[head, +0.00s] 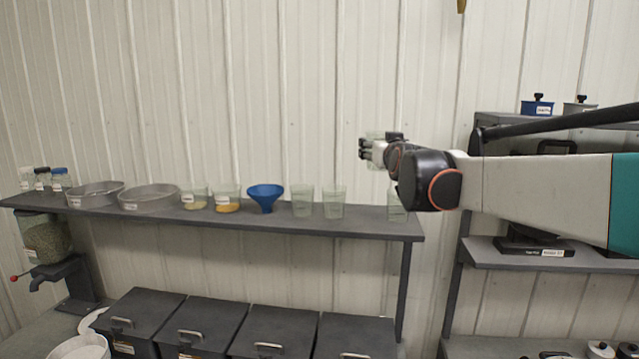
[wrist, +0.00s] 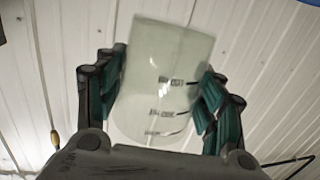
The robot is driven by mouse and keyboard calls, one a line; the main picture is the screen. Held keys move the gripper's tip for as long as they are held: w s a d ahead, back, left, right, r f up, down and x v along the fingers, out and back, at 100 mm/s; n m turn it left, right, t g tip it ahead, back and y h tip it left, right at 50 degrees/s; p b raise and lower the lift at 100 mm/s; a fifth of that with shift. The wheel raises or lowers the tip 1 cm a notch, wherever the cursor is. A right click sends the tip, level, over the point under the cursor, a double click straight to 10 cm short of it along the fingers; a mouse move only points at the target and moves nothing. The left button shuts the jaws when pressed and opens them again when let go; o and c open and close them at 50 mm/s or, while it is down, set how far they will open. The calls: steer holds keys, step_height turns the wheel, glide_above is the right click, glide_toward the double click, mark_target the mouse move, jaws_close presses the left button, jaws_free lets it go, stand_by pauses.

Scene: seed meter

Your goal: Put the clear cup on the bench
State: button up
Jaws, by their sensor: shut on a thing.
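My gripper (head: 366,149) is raised above the right end of the shelf, in front of the wall. In the wrist view my gripper (wrist: 165,105) has its fingers on both sides of a clear cup (wrist: 160,75) with printed marks, and is shut on it. The cup looks a little tilted in that view. In the head view it is mostly hidden by my gripper. The grey bench (head: 36,330) shows at the lower left, below the shelf.
The shelf (head: 378,222) holds clear cups (head: 303,201), a blue funnel (head: 266,196), two cups with seeds, metal pans (head: 149,198) and jars. Dark lidded bins (head: 275,332) crowd the bench. A seed dispenser (head: 47,238) stands at the left. A rack (head: 485,253) is at right.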

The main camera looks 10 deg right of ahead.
steer(key=f, duration=0.1)
steer(key=w+a+f, duration=0.1)
steer(key=f, duration=0.2)
steer(key=shift+w+a+f, duration=0.3)
steer(key=shift+w+a, duration=0.05)
steer(key=s+a+f+n+y, duration=0.1)
steer(key=s+a+f, duration=0.1)
steer(key=a+f, duration=0.5)
steer(key=s+a+f+y, duration=0.1)
steer(key=s+a+f, duration=0.1)
steer(key=f, duration=0.9)
steer(key=s+a+f+n+y, duration=0.1)
steer(key=a+f, duration=0.4)
steer(key=f, duration=0.4)
step_height(320, 180, down, 28)
steer(key=b, duration=2.7)
steer(key=shift+s, duration=0.35)
